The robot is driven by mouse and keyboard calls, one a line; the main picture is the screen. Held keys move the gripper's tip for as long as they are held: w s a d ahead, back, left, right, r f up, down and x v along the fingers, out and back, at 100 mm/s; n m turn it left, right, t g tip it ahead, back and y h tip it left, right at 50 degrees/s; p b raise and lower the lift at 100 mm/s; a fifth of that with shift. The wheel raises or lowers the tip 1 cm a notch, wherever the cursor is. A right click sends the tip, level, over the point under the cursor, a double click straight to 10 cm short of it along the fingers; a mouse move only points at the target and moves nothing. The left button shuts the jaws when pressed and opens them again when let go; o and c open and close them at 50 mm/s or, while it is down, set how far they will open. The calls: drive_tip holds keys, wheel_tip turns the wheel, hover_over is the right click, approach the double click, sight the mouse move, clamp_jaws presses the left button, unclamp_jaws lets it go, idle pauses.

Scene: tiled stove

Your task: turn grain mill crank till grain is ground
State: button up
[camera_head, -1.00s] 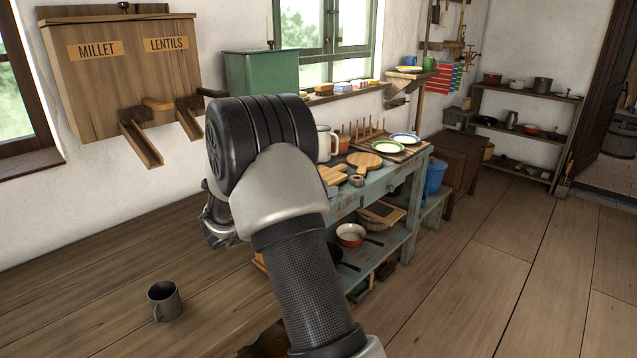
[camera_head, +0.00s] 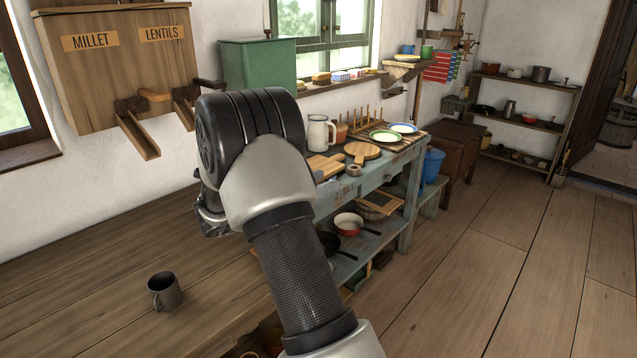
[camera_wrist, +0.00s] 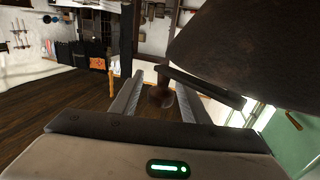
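In the wrist view, my gripper (camera_wrist: 160,92) has its two fingers apart. A brown knob (camera_wrist: 160,97) sits between them, hanging from a dark bar (camera_wrist: 205,86); they look like the crank's handle and arm. A gap shows beside the knob on the left; contact on the right is unclear. A large dark brown body (camera_wrist: 245,45), perhaps the grain mill, fills the upper right. In the head view, my wrist hides most of my gripper (camera_head: 212,215) and the mill. No grain can be seen.
A metal mug (camera_head: 164,291) stands on the wooden counter (camera_head: 90,280). A wooden grain box (camera_head: 115,75) labelled millet and lentils hangs on the wall, with chutes below. A green box (camera_head: 258,68) is behind my arm. A blue-grey table (camera_head: 390,180) holds dishes. The floor at right is clear.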

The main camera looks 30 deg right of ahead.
drive_tip(key=shift+a, duration=0.1)
drive_tip(key=a+p, duration=0.2)
drive_tip(key=a, duration=1.5)
drive_tip(key=shift+w, duration=0.15)
